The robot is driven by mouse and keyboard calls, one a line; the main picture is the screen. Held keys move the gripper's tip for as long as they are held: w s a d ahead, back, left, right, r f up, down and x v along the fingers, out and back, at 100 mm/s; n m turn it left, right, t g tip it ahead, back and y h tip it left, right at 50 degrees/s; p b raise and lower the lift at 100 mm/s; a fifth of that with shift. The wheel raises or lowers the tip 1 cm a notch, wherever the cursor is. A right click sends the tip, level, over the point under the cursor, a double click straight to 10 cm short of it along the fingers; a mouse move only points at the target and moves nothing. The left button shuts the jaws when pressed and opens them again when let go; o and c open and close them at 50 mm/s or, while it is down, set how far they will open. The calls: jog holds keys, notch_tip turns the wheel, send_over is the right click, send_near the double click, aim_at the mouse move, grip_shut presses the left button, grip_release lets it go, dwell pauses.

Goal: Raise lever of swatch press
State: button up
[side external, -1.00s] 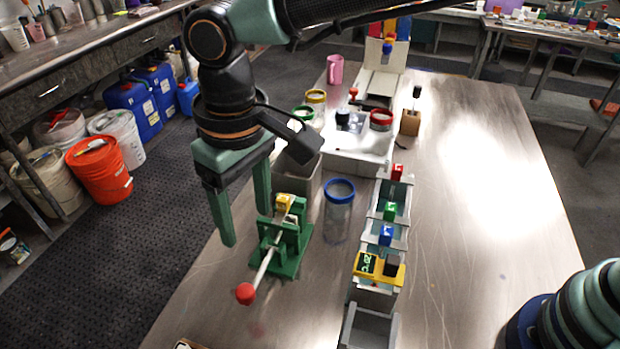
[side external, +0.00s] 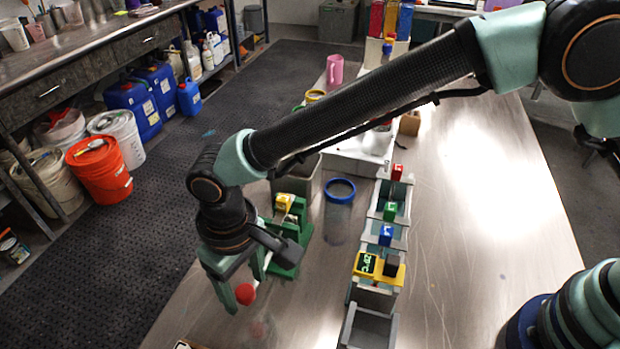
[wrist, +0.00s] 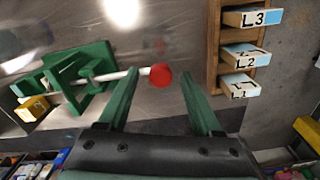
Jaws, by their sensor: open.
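The swatch press is a green frame (wrist: 72,78) with a yellow block (wrist: 33,108) at one end and a pale lever rod ending in a red ball knob (wrist: 161,76). In the side view the press (side external: 290,240) stands on the metal table, its red knob (side external: 245,294) toward the front left, and my arm partly hides the rod. My gripper (side external: 245,297) is low at the knob. In the wrist view my gripper (wrist: 163,80) is open, with the knob between its fingertips, nearer the left finger. I cannot tell whether a finger touches it.
A blue-rimmed jar (side external: 340,190) and a grey bin (side external: 297,182) stand behind the press. A stepped rack with coloured blocks (side external: 388,235) is to the right. A wooden drawer unit labelled L1 to L3 (wrist: 214,45) is close to the gripper's right finger.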

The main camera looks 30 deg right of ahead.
jog(key=shift+f, duration=0.3)
grip_shut()
jog(key=shift+w+d, duration=0.1)
dwell(1.2)
